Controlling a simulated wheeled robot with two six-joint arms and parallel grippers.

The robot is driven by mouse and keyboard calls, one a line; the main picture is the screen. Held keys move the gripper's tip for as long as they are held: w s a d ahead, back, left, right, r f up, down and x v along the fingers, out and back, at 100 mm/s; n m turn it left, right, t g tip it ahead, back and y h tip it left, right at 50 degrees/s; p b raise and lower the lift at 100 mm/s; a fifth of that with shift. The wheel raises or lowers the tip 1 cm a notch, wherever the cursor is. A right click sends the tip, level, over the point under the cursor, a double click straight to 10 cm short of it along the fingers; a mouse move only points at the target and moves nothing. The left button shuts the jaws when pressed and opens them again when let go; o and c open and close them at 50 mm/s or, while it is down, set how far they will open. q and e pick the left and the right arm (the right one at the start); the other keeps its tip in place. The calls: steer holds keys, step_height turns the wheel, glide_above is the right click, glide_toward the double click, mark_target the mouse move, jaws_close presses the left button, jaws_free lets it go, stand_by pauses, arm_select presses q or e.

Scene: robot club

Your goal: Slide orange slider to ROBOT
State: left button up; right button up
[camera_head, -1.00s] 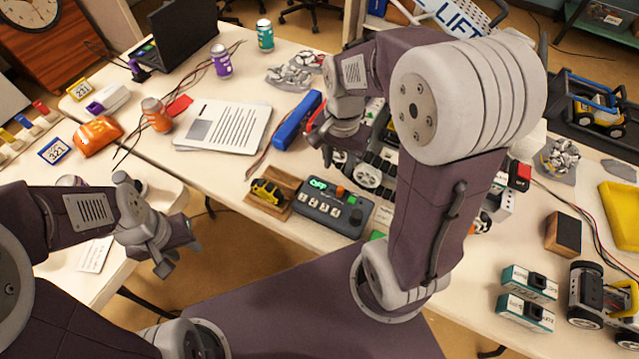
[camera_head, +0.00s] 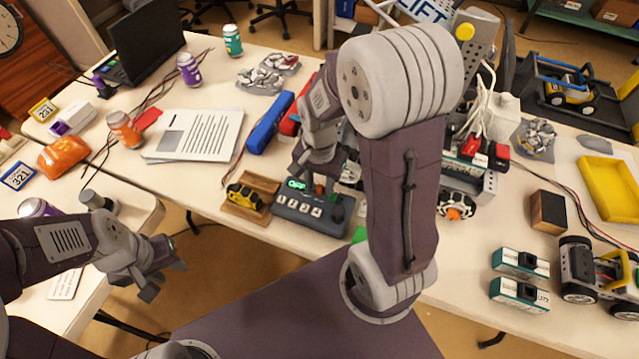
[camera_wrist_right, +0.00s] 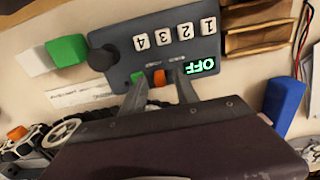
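The dark grey control box (camera_head: 312,214) stands on the table with a display reading OFF, numbered buttons and a black knob. Its orange slider (camera_head: 319,190) is partly hidden by my right gripper (camera_head: 318,178) in the head view. In the right wrist view the orange slider (camera_wrist_right: 160,77) sits between the two parted fingers of my right gripper (camera_wrist_right: 160,90). A gap shows between them, and contact cannot be told. The word ROBOT cannot be read; the labels near the slider are too small. My left gripper (camera_head: 165,275) is open and empty, away from the box at left.
A wooden tray with a yellow toy car (camera_head: 245,197) is left of the box. A green block (camera_wrist_right: 68,50) lies beside the knob. A blue bar (camera_head: 269,124), papers (camera_head: 205,132) and wheeled robot parts surround the area. The table's front edge is close to the box.

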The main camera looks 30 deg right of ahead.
jaws_close()
